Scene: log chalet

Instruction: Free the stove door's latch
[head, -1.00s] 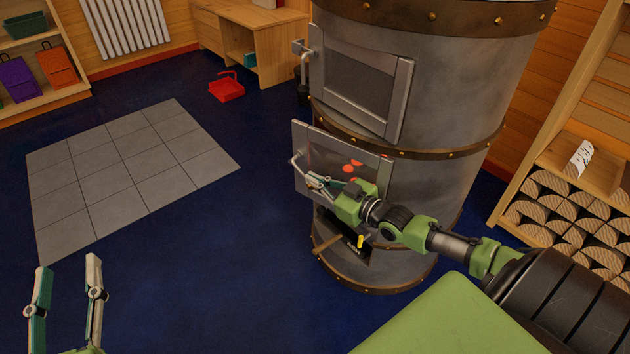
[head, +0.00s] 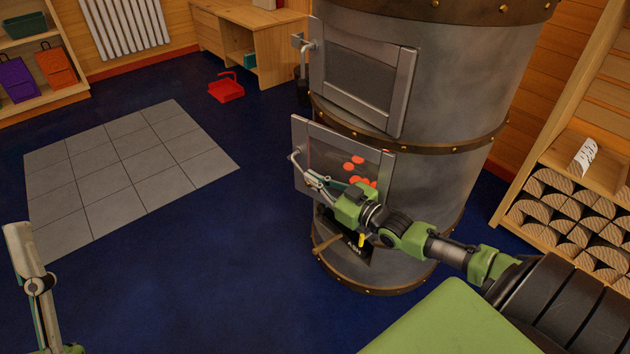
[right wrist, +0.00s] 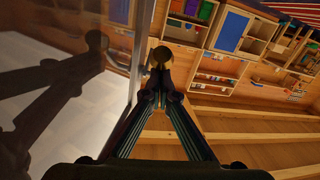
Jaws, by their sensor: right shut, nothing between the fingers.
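The grey round stove has a lower door (head: 330,153) with a glass window and orange embers showing behind it. Its latch handle (head: 295,159) is a pale bent bar at the door's left edge. My right gripper (head: 306,175) is at this handle, in front of the door's lower left part. In the right wrist view the fingers (right wrist: 160,80) are closed together, with nothing between them. A round knob (right wrist: 160,56) shows right at or just beyond the fingertips; I cannot tell if they touch. My left gripper (head: 28,262) is at the lower left, seen side-on, away from the stove.
The stove's upper door (head: 360,82) has its own handle (head: 305,58). A log rack (head: 580,220) stands to the right. A red dustpan (head: 227,88) lies on the floor by the desk (head: 258,38). The blue floor and grey tiles (head: 125,170) to the left are clear.

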